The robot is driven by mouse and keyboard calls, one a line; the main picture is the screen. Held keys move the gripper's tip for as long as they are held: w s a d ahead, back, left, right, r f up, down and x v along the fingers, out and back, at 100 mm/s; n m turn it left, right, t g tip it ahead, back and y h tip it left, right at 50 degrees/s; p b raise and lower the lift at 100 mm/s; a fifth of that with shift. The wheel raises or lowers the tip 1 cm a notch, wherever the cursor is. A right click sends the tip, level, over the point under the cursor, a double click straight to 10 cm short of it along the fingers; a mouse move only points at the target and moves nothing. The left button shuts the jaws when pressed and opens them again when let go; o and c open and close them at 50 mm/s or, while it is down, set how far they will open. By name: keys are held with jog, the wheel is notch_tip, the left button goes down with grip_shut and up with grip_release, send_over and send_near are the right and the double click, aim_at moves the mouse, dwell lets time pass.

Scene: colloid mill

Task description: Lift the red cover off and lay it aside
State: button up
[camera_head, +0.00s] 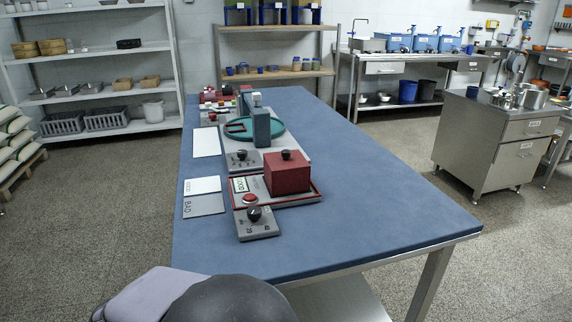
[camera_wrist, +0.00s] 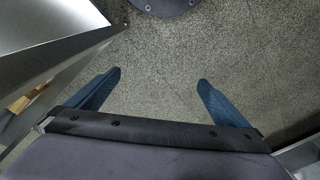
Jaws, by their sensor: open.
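The red cover (camera_head: 287,174) is a box-shaped lid with a dark knob on top. It sits on a grey, red-edged base (camera_head: 312,198) on the blue table, in the head view. My gripper (camera_wrist: 160,82) shows in the wrist view with its two blue fingers wide apart and nothing between them. It points at the speckled floor beside a metal table edge, away from the cover. In the head view only rounded grey and black parts of my arm show at the bottom; the fingers are hidden there.
A control box (camera_head: 257,223) with a black knob and a red button (camera_head: 249,198) adjoin the base. A teal round machine (camera_head: 256,128) stands behind. GOOD (camera_head: 202,185) and BAD (camera_head: 203,205) mats lie left. The blue table top (camera_head: 390,215) is clear to the right and front.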

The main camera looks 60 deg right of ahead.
jog(key=w+d+r+m+t+p, duration=0.15)
jog(key=w+d+r+p, duration=0.3)
jog(key=w+r, duration=0.45)
jog(key=w+d+r+t+p, duration=0.3)
jog(key=w+d+r, duration=0.35)
jog(key=r, duration=0.45)
jog(key=w+d+r+m+t+p, duration=0.1)
jog(key=w+d+r+t+p, duration=0.3)
jog(key=w+r, duration=0.5)
notch_tip(320, 180, up, 5)
jog(key=m+g+h+p, duration=0.4)
jog(key=m+g+p, duration=0.2)
jog(key=p, duration=2.1)
send_over(288, 161)
jog(key=a, duration=0.2)
jog(key=shift+s+d+f, duration=0.1)
jog(key=shift+s+d, duration=0.1)
jog(key=shift+d, duration=0.05)
jog(key=shift+s+f, duration=0.35)
jog(key=shift+s, duration=0.2)
jog(key=shift+p+x, duration=0.3)
jog(key=shift+x, duration=0.8)
